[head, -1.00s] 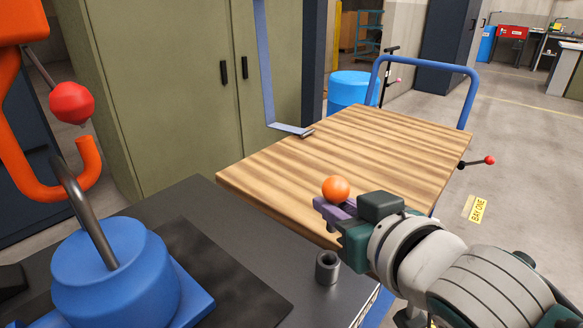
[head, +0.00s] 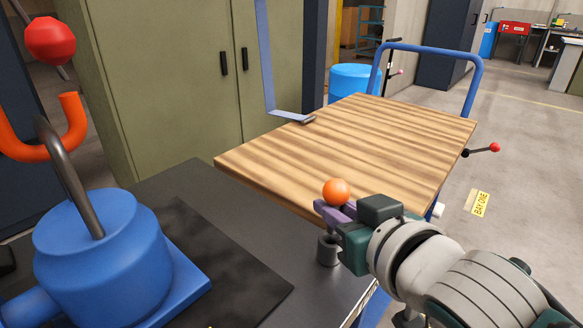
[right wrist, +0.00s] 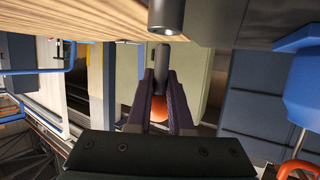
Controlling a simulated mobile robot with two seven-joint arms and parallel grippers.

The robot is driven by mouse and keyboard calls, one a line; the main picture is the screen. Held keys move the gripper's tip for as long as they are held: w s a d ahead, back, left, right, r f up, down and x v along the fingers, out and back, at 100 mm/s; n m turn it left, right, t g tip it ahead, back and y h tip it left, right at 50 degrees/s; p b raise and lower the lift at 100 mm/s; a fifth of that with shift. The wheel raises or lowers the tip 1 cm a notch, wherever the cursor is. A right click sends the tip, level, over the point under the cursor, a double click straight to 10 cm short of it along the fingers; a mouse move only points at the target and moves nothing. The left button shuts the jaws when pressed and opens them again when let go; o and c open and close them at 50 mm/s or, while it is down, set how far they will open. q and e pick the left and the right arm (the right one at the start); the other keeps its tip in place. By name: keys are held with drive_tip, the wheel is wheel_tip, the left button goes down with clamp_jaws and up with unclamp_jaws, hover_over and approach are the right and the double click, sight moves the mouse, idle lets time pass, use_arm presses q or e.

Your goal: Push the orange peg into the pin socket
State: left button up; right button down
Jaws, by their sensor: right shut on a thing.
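The orange peg (head: 336,191) has a round orange head and a grey shaft. My right gripper (head: 337,212) is shut on it just under the head, with the shaft pointing down. The pin socket (head: 328,250) is a short dark grey cylinder near the right edge of the black deck, just below the peg. In the right wrist view, the peg's shaft (right wrist: 161,57) sticks out past the fingers (right wrist: 160,98) towards the socket (right wrist: 166,16). The two are roughly in line there, with a small gap between tip and mouth. My left gripper is out of view.
A wooden-topped cart (head: 350,150) with a blue handle stands right behind the socket. A blue cylinder with a bent grey bar (head: 100,240) stands on the deck at left. An orange hook (head: 70,135) hangs near it. The dark deck between is clear.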

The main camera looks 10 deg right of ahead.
sight(332, 232)
use_arm(q)
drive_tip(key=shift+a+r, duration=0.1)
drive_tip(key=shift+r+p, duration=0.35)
drive_tip(key=shift+p, duration=0.1)
use_arm(e)
drive_tip(key=shift+r, duration=0.1)
idle(0.9)
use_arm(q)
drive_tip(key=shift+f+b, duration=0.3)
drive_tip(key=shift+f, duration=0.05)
use_arm(e)
drive_tip(key=shift+f, duration=0.4)
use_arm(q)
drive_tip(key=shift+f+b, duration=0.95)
use_arm(e)
drive_tip(key=shift+f, duration=1.15)
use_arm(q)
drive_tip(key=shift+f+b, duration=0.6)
use_arm(e)
drive_tip(key=shift+f, duration=0.75)
drive_tip(key=c, duration=0.9)
unclamp_jaws()
drive_tip(key=shift+o, duration=0.8)
